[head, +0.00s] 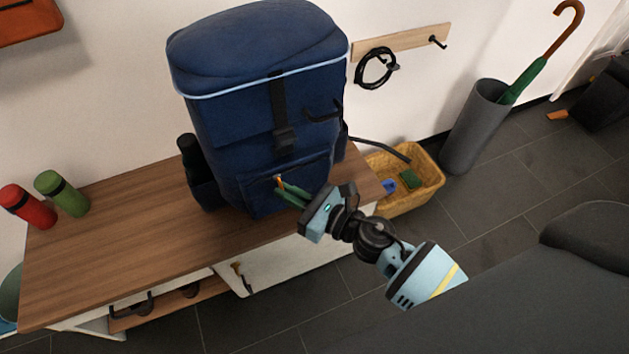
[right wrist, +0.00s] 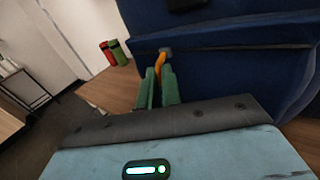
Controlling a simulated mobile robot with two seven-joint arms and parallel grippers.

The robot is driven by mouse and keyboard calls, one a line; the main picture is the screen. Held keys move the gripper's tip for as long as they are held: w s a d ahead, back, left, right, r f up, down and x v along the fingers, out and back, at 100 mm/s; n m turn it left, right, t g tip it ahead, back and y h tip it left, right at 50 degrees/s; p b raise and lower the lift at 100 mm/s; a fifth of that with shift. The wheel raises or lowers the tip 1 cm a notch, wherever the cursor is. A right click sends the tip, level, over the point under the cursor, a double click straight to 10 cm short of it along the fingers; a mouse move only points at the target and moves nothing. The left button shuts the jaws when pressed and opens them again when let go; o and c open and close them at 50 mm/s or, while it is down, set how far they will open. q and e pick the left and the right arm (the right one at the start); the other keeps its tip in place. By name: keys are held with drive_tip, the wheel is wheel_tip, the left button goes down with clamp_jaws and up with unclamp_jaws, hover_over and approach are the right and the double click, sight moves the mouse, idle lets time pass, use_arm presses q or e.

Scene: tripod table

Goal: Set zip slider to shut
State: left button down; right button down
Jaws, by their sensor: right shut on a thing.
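A blue backpack (head: 235,125) stands upright on the wooden bench and also fills the upper right of the right wrist view (right wrist: 235,55). The zip slider (right wrist: 165,51) is a small grey piece with an orange pull (right wrist: 160,63), on the seam of the front pocket. In the head view the orange pull (head: 279,182) shows at the pocket's left part. My right gripper (head: 287,191) has its green fingers shut on the pull; they also show in the right wrist view (right wrist: 158,76). My left gripper is not in view.
The bench top (head: 130,235) is bare left of the backpack, apart from a red bottle (head: 28,207) and a green bottle (head: 62,193). A wicker basket (head: 425,185) and a grey umbrella stand (head: 472,130) are at the right. A black strap reaches out over the basket.

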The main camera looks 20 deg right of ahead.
sight(243, 193)
drive_tip(key=a, duration=0.5)
drive_tip(key=shift+s+a, duration=0.1)
drive_tip(key=shift+a, duration=0.25)
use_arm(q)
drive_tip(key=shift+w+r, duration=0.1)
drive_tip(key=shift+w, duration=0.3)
use_arm(e)
drive_tip(key=shift+r, duration=0.1)
drive_tip(key=c, duration=1.6)
unclamp_jaws()
drive_tip(key=shift+a, duration=0.1)
drive_tip(key=shift+o, duration=0.2)
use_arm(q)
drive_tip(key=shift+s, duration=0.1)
